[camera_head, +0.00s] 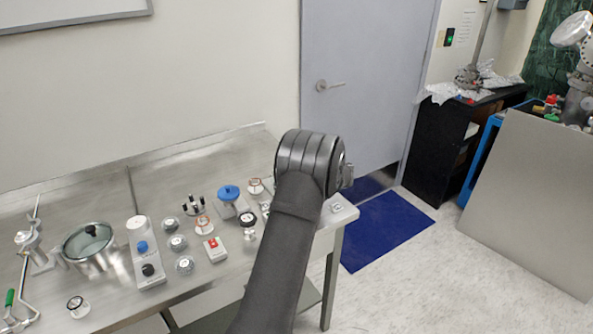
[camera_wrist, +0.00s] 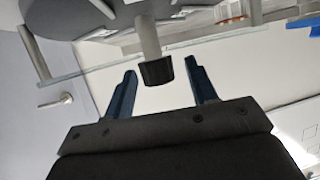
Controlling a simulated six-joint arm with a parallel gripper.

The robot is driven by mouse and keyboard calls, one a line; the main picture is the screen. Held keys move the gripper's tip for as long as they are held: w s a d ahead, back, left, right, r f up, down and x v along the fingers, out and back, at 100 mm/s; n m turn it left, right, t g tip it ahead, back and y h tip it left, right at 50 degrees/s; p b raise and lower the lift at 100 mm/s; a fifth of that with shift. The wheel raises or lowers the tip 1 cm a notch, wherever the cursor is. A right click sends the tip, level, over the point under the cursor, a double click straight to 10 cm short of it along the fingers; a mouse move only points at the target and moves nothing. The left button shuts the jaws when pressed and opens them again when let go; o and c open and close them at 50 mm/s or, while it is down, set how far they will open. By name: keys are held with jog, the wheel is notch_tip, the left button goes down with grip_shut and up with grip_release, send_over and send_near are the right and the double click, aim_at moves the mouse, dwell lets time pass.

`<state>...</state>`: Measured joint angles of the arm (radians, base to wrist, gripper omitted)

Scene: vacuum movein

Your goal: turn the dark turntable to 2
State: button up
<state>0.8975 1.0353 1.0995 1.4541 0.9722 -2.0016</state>
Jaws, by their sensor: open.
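In the wrist view a grey round disc (camera_wrist: 75,14), apparently the dark turntable, fills the upper left. A pale metal post (camera_wrist: 148,36) with a black cap (camera_wrist: 158,71) stands out from it. My gripper (camera_wrist: 161,67) is open, one blue finger on each side of the black cap. Gaps show between the cap and both fingers, and I cannot tell how deep the cap sits between them. The disc's markings, including the 2, are not readable. In the head view my arm hides the gripper and the turntable.
The metal table (camera_head: 110,200) holds a lidded pot (camera_head: 90,247), a green-handled valve (camera_head: 10,298), a blue-knobbed device (camera_head: 229,193), a red-topped box (camera_head: 214,249) and several small dials. They crowd the area left of my arm. A door (camera_head: 365,90) stands behind.

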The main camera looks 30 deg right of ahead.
jog(key=shift+w+f, duration=0.1)
jog(key=shift+w, duration=0.05)
jog(key=shift+c, duration=0.4)
grip_shut()
jog(key=shift+m+h, duration=0.3)
jog(key=shift+h, duration=0.1)
jog(key=m+h, duration=0.3)
jog(key=shift+a+h, duration=0.1)
jog(key=shift+h, duration=0.3)
jog(key=shift+m+g+h, duration=0.5)
jog(key=shift+m+h, duration=1)
jog(key=shift+m+g+h, duration=0.3)
jog(key=shift+m+h, duration=0.4)
jog(key=shift+h, duration=0.1)
